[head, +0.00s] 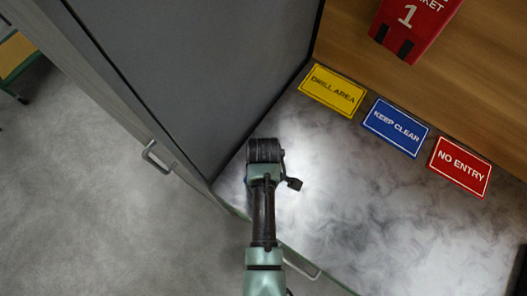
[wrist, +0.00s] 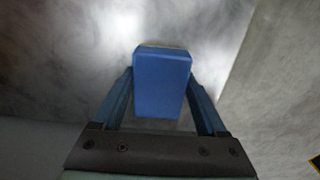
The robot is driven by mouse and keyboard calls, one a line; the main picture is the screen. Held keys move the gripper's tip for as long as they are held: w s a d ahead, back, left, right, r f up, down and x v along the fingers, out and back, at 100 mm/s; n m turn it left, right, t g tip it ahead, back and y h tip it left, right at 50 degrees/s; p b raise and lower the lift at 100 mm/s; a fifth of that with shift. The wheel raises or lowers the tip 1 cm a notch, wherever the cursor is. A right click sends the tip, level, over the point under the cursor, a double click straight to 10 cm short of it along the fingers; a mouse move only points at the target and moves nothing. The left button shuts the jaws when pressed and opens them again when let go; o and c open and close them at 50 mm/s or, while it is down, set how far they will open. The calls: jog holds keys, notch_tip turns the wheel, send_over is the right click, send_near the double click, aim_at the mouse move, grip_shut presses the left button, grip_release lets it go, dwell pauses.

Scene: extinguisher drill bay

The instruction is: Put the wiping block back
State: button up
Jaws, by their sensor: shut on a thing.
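In the wrist view a blue wiping block (wrist: 162,85) with a thin pale layer along its far edge sits between the two fingers of my gripper (wrist: 160,100). The fingers press on its left and right sides. In the head view my gripper (head: 264,153) is above the near left part of a pale, cloudy-patterned surface, close to a grey panel. There the block is mostly hidden by my gripper and wrist. I cannot tell whether the block touches anything below.
A tall grey panel (head: 200,75) stands just left of my gripper. Yellow (head: 333,91), blue (head: 395,128) and red (head: 460,166) signs line the wooden back wall (head: 350,40). A red box marked 1 (head: 411,22) is above them. The cloudy surface (head: 390,220) is clear on the right.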

jog(key=shift+f, duration=0.2)
jog(key=shift+f, duration=0.15)
jog(key=o, duration=1.1)
notch_tip(320, 180, up, 12)
jog(key=shift+r, duration=0.25)
